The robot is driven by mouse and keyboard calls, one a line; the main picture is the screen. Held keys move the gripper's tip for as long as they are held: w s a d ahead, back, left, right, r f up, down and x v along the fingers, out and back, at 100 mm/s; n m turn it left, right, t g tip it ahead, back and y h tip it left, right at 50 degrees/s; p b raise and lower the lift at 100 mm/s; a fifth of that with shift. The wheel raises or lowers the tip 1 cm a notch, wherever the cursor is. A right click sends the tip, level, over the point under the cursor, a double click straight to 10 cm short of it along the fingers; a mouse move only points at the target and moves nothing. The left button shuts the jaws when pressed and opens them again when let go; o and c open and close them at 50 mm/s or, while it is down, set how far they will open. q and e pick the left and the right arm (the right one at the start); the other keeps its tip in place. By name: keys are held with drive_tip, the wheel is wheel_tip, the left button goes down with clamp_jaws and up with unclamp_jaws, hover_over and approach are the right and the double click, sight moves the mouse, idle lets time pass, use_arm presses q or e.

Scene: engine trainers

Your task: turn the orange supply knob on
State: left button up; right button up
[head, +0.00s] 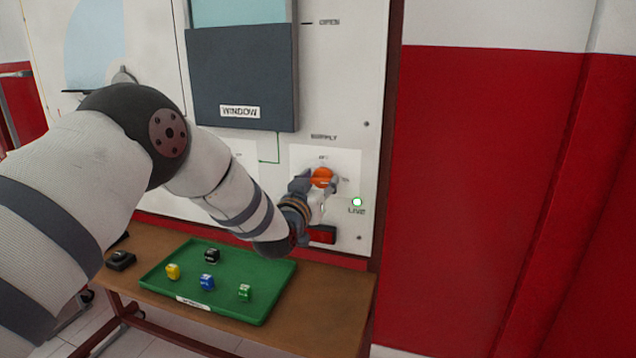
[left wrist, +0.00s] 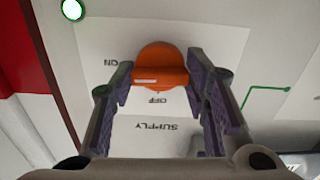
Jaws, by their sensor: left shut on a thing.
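The orange supply knob (head: 322,177) is on the white panel under the word SUPPLY. In the left wrist view the knob (left wrist: 162,66) has its white mark lying sideways, towards the ON label (left wrist: 112,62); the OFF label (left wrist: 157,100) is off to its side. My left gripper (head: 318,183) is shut on the knob, with one finger on each side of it. The round LIVE lamp (head: 357,202) beside it looks bright white with a green rim. My right gripper is in neither view.
A dark WINDOW panel (head: 240,75) is above and left of the knob. Below, a green tray (head: 225,300) with several small coloured blocks lies on a brown table (head: 335,310). A red block-shaped part (head: 322,235) is just below my gripper. A red wall is at right.

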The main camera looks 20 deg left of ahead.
use_arm(q)
drive_tip(key=shift+m, duration=0.5)
drive_tip(key=o, duration=1.1)
drive_tip(key=shift+o, duration=0.2)
drive_tip(key=s, duration=1.2)
drive_tip(key=shift+a, duration=0.2)
